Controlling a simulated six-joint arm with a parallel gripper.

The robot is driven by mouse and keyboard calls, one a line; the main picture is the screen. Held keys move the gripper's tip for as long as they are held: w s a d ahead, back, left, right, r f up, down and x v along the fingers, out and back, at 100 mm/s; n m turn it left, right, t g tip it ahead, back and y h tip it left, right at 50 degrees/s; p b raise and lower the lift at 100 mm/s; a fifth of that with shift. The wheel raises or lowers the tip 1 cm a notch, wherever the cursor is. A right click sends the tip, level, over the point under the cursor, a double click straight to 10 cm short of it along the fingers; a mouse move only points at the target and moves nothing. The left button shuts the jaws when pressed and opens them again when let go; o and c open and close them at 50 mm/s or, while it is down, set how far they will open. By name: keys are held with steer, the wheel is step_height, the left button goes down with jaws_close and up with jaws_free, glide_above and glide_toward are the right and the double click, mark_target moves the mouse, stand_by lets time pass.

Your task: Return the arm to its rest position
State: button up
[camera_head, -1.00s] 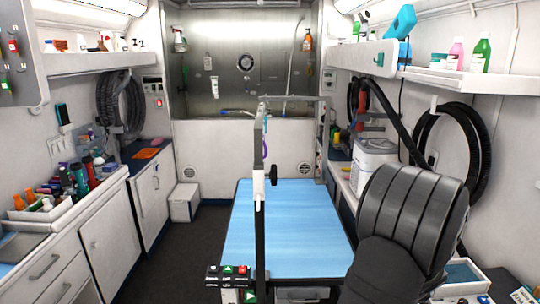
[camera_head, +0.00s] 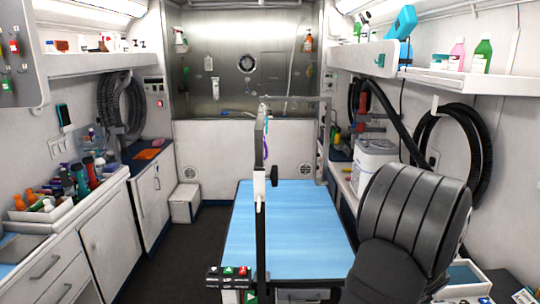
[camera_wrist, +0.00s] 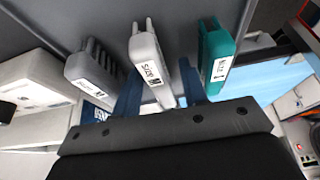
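In the wrist view, my gripper (camera_wrist: 160,88) shows two blue fingers standing apart above its dark body. A light grey clipper comb with a size label (camera_wrist: 148,62) shows between and beyond the fingers, with no clear contact. A darker grey comb (camera_wrist: 92,72) is to its left and a teal comb (camera_wrist: 215,58) to its right, along a grey surface. In the head view, my arm's thick dark links fill the right foreground, and my gripper is hidden from that view.
The blue grooming table (camera_head: 285,225) stands in the middle with a black upright post (camera_head: 260,215) at its near edge. A shelf with bottles (camera_head: 455,82) runs along the right wall. Counters with bottles line the left (camera_head: 105,215). The dark floor (camera_head: 185,255) left of the table is clear.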

steer(key=v, duration=1.2)
steer(key=x, duration=1.2)
steer(key=shift+w, duration=0.1)
steer(key=shift+w+f, duration=0.1)
steer(key=shift+w, duration=0.05)
step_height(320, 180, up, 4)
steer(key=shift+f, duration=0.15)
steer(key=s+d+r, duration=0.4)
steer(key=s+r, duration=0.3)
steer(key=s, duration=0.4)
steer(key=w+d+m+g+h, duration=0.3)
steer(key=w+d+m+h, duration=0.1)
steer(key=w+d+m, duration=0.9)
steer(key=shift+w+d+r+m, duration=0.35)
steer(key=shift+d+m, duration=0.15)
steer(key=shift+m, duration=0.4)
steer(key=shift+o, duration=0.2)
